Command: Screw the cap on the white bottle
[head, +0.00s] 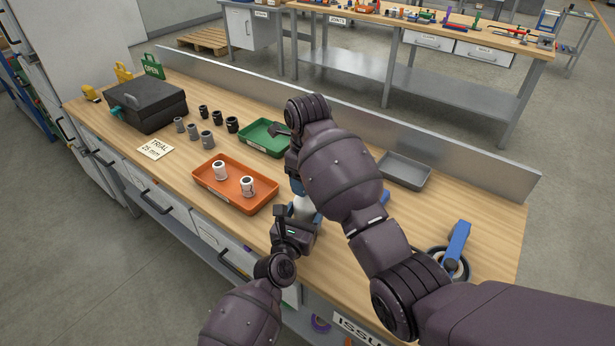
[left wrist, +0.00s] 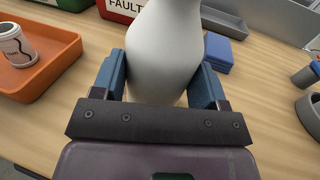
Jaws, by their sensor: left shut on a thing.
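The white bottle (head: 304,206) stands near the front of the wooden bench, partly hidden by my arms. In the left wrist view its rounded white body (left wrist: 163,45) fills the space between the blue finger pads. My left gripper (head: 302,214) is shut on the bottle from the front side. My right gripper (head: 297,184) is above the bottle, pointing down; a blue finger pad shows, but my right arm covers most of it. Whether it is open or holds anything cannot be seen. The cap and the top of the bottle are hidden in both views.
An orange tray (head: 214,201) with two small white pieces lies left of the bottle. A green tray (head: 256,143), grey tray (head: 405,185), black case (head: 150,104) and blue-handled tool (head: 457,243) are on the bench. A metal panel (head: 450,160) runs along the back.

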